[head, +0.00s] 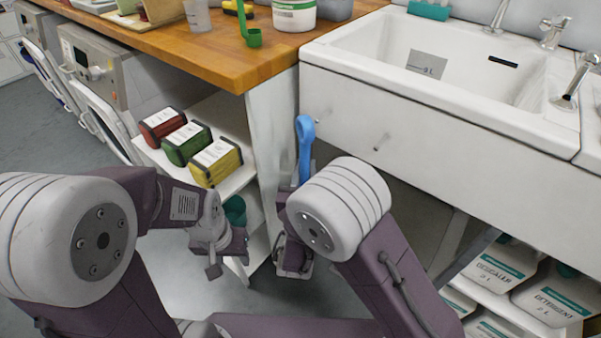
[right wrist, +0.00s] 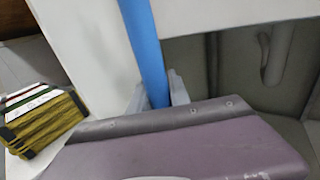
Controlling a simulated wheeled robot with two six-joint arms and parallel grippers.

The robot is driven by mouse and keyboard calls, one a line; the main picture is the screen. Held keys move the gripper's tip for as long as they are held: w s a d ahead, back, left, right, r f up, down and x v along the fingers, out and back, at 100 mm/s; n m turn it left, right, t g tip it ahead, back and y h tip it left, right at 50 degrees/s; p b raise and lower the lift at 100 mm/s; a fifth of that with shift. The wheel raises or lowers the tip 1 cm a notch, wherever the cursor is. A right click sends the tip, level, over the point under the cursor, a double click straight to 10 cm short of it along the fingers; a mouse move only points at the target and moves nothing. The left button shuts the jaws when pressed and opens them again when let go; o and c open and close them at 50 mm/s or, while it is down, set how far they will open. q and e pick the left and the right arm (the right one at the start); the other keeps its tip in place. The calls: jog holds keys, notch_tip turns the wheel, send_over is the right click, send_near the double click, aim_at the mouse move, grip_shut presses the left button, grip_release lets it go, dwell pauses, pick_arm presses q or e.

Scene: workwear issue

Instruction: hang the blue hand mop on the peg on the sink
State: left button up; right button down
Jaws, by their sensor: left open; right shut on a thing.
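The blue hand mop (head: 305,150) is upright at the sink's left front corner. Its looped top end is up; its lower part is hidden behind my right arm. My right gripper (right wrist: 156,98) is shut on its blue handle (right wrist: 145,45). Two small pegs stick out of the white front of the sink (head: 440,115): a left peg (head: 319,119) and a right peg (head: 381,142). The loop is just left of the left peg; I cannot tell whether they touch. My left gripper (head: 227,262) is open and empty, low before the shelf.
Red (head: 161,124), green (head: 187,143) and yellow (head: 216,162) packs sit on a white shelf under the wooden counter (head: 235,60). White detergent containers (head: 553,292) stand under the sink at right. Grey floor shows between.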

jog(key=w+d+f+b, duration=0.1)
jog(key=w+d, duration=0.2)
jog(key=w, duration=0.2)
jog(key=shift+d+f, duration=0.15)
jog(key=shift+d, duration=0.1)
dwell(0.3)
jog(key=shift+s, duration=0.1)
dwell(0.3)
jog(key=c, duration=1.1)
grip_release()
jog(key=shift+c, duration=0.2)
jog(key=s, duration=0.3)
jog(key=s+p, duration=0.1)
jog(key=s, duration=0.2)
jog(key=s+p, duration=0.1)
jog(key=s, duration=0.2)
jog(key=shift+a, duration=0.25)
